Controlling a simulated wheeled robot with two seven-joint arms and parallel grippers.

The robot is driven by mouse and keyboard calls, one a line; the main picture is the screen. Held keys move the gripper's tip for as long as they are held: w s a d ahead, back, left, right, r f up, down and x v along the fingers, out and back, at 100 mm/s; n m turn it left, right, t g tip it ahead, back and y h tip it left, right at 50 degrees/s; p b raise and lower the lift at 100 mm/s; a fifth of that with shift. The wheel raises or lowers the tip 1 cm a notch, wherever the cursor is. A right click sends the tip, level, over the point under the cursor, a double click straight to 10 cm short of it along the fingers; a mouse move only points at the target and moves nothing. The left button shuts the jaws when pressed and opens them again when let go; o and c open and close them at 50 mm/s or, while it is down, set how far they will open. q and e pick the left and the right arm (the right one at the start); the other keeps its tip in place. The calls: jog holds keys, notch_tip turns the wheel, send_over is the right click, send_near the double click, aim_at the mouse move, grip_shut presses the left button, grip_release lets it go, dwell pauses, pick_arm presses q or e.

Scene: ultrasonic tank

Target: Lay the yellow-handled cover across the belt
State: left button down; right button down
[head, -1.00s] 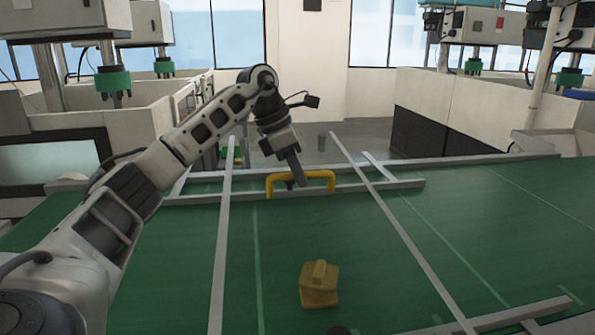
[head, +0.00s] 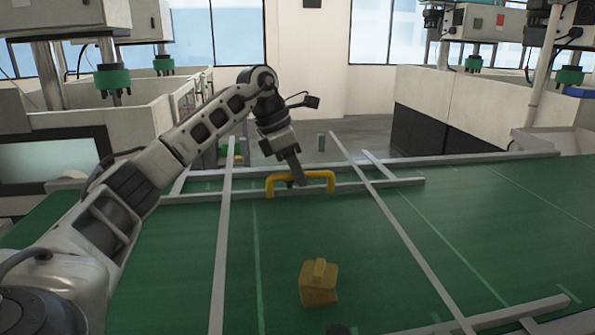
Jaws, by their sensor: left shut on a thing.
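The yellow handle (head: 318,174) stands up at the far edge of the green belt (head: 190,262), by a grey crossbar. The handle belongs to the cover, but I cannot clearly tell the cover's panel or which grey bars are part of it. My left arm reaches in from the left, and my left gripper (head: 296,177) points down at the handle. Its jaws are shut on the handle's top bar, and the fingertips are partly hidden there. My right gripper is not in view.
A yellow block (head: 319,284) sits on the near middle of the belt. Two long grey bars (head: 221,245) (head: 405,240) run from far to near over it. Pale tanks (head: 478,105) stand behind. The belt at right looks clear.

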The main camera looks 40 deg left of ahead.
pick_arm(q)
jog(key=shift+f+b, duration=0.6)
jog(key=shift+f, duration=0.6)
dwell(0.4)
jog(key=c, duration=1.3)
grip_release()
jog(key=shift+f, duration=0.25)
jog(key=p+v, duration=0.2)
jog(key=v, duration=1.4)
jog(key=shift+d+r, duration=0.1)
jog(key=shift+r, duration=0.15)
jog(key=shift+f, duration=0.1)
